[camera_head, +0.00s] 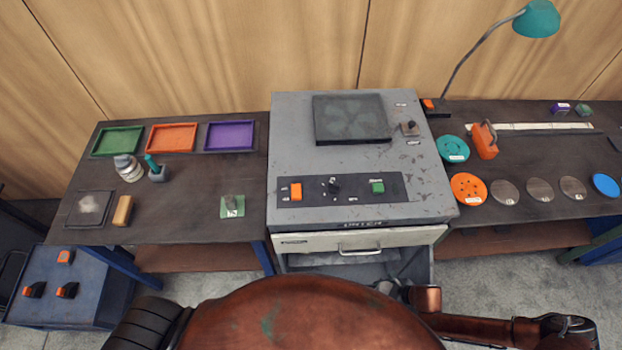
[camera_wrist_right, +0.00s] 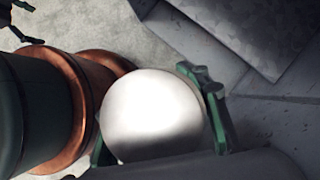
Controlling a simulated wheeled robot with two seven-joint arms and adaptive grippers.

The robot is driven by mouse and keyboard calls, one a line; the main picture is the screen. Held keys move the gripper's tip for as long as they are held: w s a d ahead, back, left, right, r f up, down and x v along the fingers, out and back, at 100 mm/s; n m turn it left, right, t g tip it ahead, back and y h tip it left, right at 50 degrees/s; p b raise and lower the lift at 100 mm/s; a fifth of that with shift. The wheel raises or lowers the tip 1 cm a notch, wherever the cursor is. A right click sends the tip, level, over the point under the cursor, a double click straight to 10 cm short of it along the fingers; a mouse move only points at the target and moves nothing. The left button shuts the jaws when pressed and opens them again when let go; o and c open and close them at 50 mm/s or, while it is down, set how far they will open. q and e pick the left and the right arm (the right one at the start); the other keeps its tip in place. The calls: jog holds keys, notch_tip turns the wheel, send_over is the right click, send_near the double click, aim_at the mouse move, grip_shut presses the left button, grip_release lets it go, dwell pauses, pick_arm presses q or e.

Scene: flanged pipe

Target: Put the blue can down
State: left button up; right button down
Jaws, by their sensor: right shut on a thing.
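In the right wrist view, my right gripper (camera_wrist_right: 160,135) is shut on a can-sized thing (camera_wrist_right: 150,112). Only its smooth, round, silvery-white end faces the camera. Its side is hidden, so I cannot tell that it is blue. One green finger is right of it and part of the other shows at its lower left. No blue can shows on the tables in the head view. Dark finger-like parts at the upper left corner of the wrist view may be my left gripper (camera_wrist_right: 18,22), too cropped to judge.
A grey machine (camera_head: 290,160) with a drawer (camera_head: 320,243) stands between two dark tables. The left table (camera_head: 185,215) holds green, orange and purple trays and has bare room in front. The right table (camera_head: 540,160) carries several discs, an orange-handled block and a lamp (camera_head: 537,18).

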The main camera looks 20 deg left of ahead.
jog(key=w+d+r+n+g+h, duration=0.1)
jog(key=r+n+g+h, duration=0.1)
jog(key=r+n, duration=0.5)
jog(key=w+d+r+n+g+h, duration=0.2)
jog(key=r+n, duration=0.5)
jog(key=r, duration=1.1)
jog(key=w+d+r+n+g+h, duration=0.1)
jog(key=r+n+g, duration=0.3)
jog(key=r+n, duration=0.4)
jog(key=shift+w+d+r+h, duration=0.45)
jog(key=shift+d+r, duration=0.2)
jog(key=shift+r, duration=1.65)
